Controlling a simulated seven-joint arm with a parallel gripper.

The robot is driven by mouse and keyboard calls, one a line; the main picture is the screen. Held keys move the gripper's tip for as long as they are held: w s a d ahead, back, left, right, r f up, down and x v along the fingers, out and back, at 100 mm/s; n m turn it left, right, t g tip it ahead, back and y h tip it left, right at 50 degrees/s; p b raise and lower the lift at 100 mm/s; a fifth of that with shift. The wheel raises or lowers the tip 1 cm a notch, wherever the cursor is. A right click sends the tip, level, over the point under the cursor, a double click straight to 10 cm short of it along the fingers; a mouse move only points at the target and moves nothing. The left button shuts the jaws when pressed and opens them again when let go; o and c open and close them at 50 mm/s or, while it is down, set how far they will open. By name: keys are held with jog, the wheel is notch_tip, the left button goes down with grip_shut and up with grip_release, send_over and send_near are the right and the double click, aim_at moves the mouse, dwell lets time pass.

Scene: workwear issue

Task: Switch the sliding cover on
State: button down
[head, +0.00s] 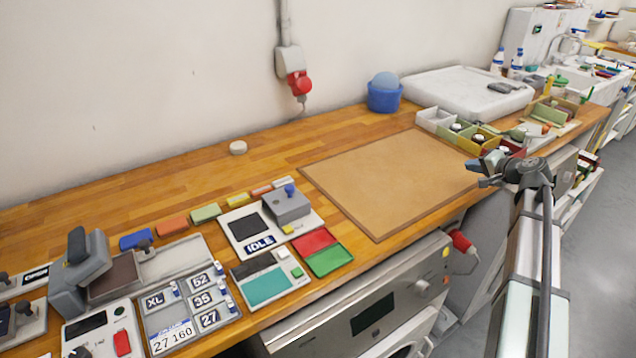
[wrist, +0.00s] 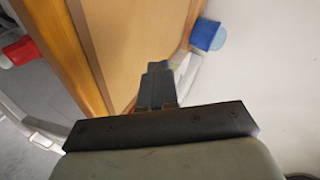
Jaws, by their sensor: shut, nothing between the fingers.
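A grey block with a blue knob (head: 287,207) looks like the sliding cover. It sits at the right end of a white base plate (head: 262,262), beside a dark square pad (head: 244,227). A label in front of the pad reads IDLE (head: 260,244). My gripper (head: 480,172) is far to the right of it, above the table's front edge by the divided tray. In the wrist view my gripper's fingers (wrist: 155,85) are together and empty. The sliding cover does not show in the wrist view.
A bare brown mat (head: 395,180) lies between the cover and my gripper. Red and green trays (head: 328,261) lie just right of the cover's plate. A grey press with a dark handle (head: 80,270) stands at left. A blue tub (head: 384,98) is at the back.

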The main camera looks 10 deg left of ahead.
jog(key=s+a+r+n+g, duration=0.2)
jog(key=s+a, duration=0.5)
jog(key=a, duration=0.5)
jog(key=s+a+r+n+g, duration=0.3)
jog(key=s+a+n, duration=0.3)
jog(key=a, duration=0.7)
jog(key=s+a+r+n+g, duration=0.3)
jog(key=s+a+r, duration=0.2)
jog(key=a, duration=0.8)
jog(key=s, duration=0.2)
jog(key=shift+s+n, duration=0.3)
jog(key=shift+n, duration=0.1)
jog(key=shift+f, duration=0.2)
send_over(303, 198)
jog(key=d, duration=0.2)
jog(key=f, duration=0.8)
jog(key=shift+w+a+f, duration=0.2)
jog(key=shift+w, duration=0.1)
jog(key=shift+s+a+f, duration=0.1)
jog(key=shift+s+a, duration=0.1)
jog(key=shift+a, duration=0.5)
jog(key=shift+s, duration=0.1)
